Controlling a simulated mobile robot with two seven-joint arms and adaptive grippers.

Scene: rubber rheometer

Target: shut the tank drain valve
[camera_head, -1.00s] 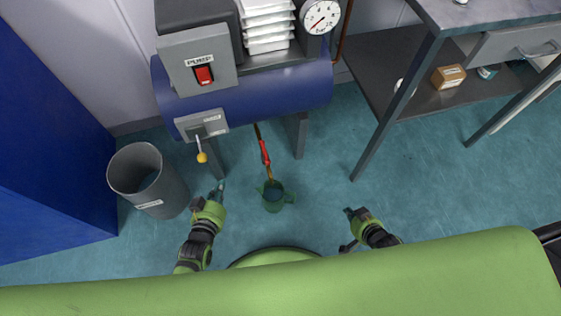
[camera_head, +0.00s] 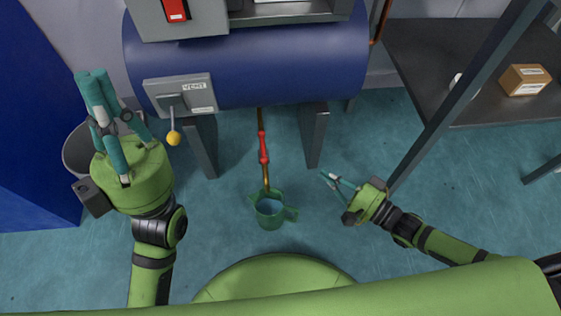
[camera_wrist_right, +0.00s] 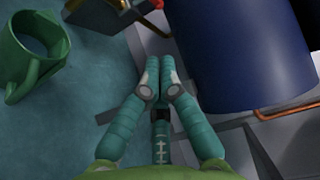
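The tank (camera_head: 250,70) is a blue horizontal cylinder. Beneath it a thin copper drain pipe runs down to a green jug (camera_head: 270,212) on the floor. The drain valve's red handle (camera_head: 263,147) lies along the pipe. My left gripper (camera_head: 91,74) is raised left of the tank, fingertips together and empty, well away from the valve. My right gripper (camera_head: 328,176) is right of the jug and lower right of the valve, apart from both. The right wrist view shows its fingers (camera_wrist_right: 160,62) together with nothing between them.
A vent plate (camera_head: 185,95) with a yellow-knobbed lever (camera_head: 173,138) is on the tank's left front. A grey bin (camera_head: 78,155) is behind my left gripper. Tank legs (camera_head: 316,135) flank the drain pipe. A shelf (camera_head: 420,75) stands right; floor around the jug is clear.

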